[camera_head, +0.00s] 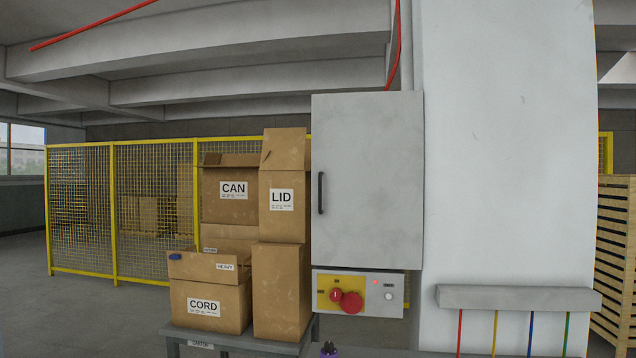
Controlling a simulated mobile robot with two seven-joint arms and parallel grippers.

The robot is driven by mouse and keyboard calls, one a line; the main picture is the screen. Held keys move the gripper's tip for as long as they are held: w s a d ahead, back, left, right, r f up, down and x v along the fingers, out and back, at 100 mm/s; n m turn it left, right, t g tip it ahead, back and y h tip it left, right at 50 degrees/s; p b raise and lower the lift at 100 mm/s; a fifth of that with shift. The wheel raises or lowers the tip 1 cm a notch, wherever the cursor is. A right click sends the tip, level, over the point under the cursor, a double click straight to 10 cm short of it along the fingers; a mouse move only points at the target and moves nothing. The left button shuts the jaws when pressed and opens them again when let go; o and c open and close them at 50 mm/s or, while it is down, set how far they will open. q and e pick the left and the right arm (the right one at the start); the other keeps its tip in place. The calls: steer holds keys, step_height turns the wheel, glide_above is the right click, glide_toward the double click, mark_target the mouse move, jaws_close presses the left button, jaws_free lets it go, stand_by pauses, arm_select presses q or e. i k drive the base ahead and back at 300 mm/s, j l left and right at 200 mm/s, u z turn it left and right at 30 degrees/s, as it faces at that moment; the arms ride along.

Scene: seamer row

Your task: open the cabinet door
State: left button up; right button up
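The grey cabinet (415,180) is mounted at the left side of a wide white column. Its flat door (367,180) appears shut, flush with the cabinet front. A dark vertical bar handle (321,193) sits near the door's left edge, about mid-height. Nothing touches the handle. Neither of my grippers shows in the head view.
A control panel (395,310) with red knobs and a yellow plate sits below the door. Cardboard boxes marked CAN (222,215), LID (283,222) and CORD (190,308) stack on a grey table (240,341), left of the cabinet. A yellow mesh fence (114,240) stands behind.

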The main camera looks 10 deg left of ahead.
mark_target(367, 148)
steer(key=i+l+u, duration=0.15)
steer(key=i, duration=0.4)
steer(key=i+l+u, duration=0.2)
steer(key=i+l, duration=0.25)
steer(key=i, duration=0.1)
